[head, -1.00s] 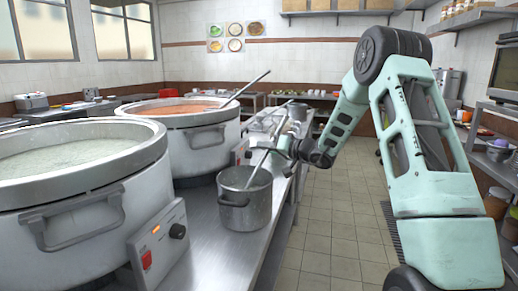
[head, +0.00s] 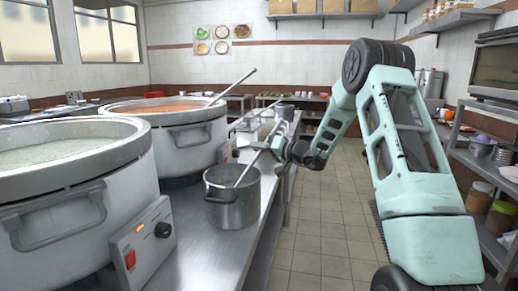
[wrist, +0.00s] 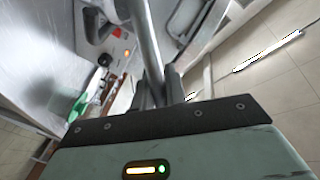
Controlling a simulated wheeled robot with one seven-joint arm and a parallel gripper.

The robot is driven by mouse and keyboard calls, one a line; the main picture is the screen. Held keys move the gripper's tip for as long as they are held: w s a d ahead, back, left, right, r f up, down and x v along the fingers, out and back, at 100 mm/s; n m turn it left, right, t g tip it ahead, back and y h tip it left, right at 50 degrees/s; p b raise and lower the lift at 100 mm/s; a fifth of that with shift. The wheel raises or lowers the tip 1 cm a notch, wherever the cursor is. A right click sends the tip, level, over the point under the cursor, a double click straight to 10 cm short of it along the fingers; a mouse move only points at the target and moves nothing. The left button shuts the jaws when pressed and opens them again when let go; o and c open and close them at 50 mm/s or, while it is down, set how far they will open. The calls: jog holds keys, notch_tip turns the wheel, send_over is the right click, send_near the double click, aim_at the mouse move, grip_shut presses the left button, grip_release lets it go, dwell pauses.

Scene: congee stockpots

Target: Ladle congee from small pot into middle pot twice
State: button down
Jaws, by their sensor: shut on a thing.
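The small grey metal pot (head: 232,205) stands on the steel counter at the centre of the head view; its contents are hidden by its wall. A ladle (head: 247,167) leans out of it, its bowl hidden inside. My gripper (head: 275,149) is shut on the upper handle, to the right of and above the pot. In the wrist view, the ladle handle (wrist: 146,45) runs between the closed fingers (wrist: 160,90). The middle pot (head: 193,142), behind the small one, holds orange-red congee (head: 165,106) with another ladle (head: 232,86) resting in it.
A large pot (head: 115,180) of pale congee (head: 45,150) stands at the left, with a control box (head: 142,245) in front. Tiled floor (head: 320,235) lies open to the right, beside shelves (head: 490,170).

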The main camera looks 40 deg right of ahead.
notch_tip(320, 180, up, 17)
jog(key=p, duration=0.1)
jog(key=shift+r+p, duration=0.15)
jog(key=shift+p, duration=0.15)
dwell(1.0)
jog(key=shift+b, duration=0.4)
jog(key=shift+m+t+y+b, duration=0.3)
jog(key=shift+m+b, duration=0.5)
jog(key=shift+b, duration=0.05)
